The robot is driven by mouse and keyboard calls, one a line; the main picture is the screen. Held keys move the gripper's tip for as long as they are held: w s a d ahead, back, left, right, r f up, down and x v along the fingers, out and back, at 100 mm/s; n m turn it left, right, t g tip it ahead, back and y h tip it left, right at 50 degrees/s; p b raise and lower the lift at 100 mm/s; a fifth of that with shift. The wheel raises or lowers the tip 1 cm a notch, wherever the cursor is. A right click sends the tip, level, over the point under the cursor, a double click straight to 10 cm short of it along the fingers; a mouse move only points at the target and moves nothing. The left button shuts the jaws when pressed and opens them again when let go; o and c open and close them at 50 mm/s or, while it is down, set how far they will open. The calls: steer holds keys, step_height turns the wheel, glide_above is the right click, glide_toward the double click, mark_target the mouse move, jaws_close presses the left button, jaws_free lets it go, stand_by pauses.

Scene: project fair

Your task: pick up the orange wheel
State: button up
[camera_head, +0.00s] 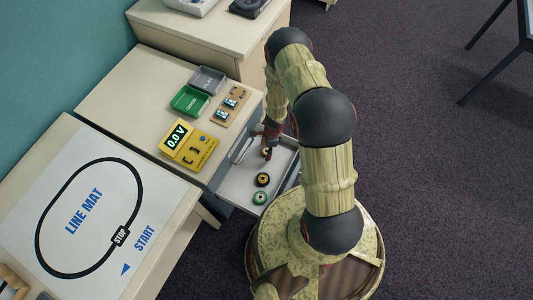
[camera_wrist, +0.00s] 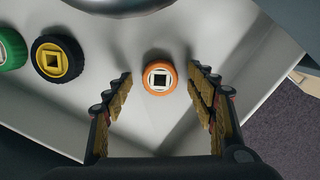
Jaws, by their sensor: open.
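The orange wheel (camera_wrist: 160,77) has a pale hub with a square hole and lies in the open white drawer (camera_head: 233,183). In the wrist view it sits between the fingertips of my gripper (camera_wrist: 160,83), with a gap on each side. My gripper is open and empty, pointing down into the drawer. In the head view my gripper (camera_head: 268,140) is over the far part of the drawer, and the orange wheel (camera_head: 266,152) shows only in part below it.
A black wheel with a yellow hub (camera_head: 262,179) and a green wheel (camera_head: 260,198) lie nearer in the drawer. On the table above are a yellow meter (camera_head: 190,145), a green tray (camera_head: 190,101) and a grey tray (camera_head: 208,80). Drawer walls surround the wheels.

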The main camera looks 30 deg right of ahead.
steer(key=shift+f, duration=0.15)
steer(key=shift+c, duration=1.4)
steer(key=c, duration=0.6)
steer(key=shift+c, duration=0.2)
steer(key=shift+r+p, duration=0.35)
steer(key=shift+r, duration=0.15)
step_height(320, 180, up, 2)
steer(key=shift+r+p, duration=0.1)
steer(key=shift+p, duration=0.45)
steer(key=s+a+r, duration=0.2)
steer(key=s+r, duration=0.3)
steer(key=s, duration=0.1)
steer(key=s+a+r+p, duration=0.1)
steer(key=s+a+r, duration=0.1)
steer(key=s+r, duration=0.3)
steer(key=shift+s+a, duration=0.3)
steer(key=shift+s, duration=0.7)
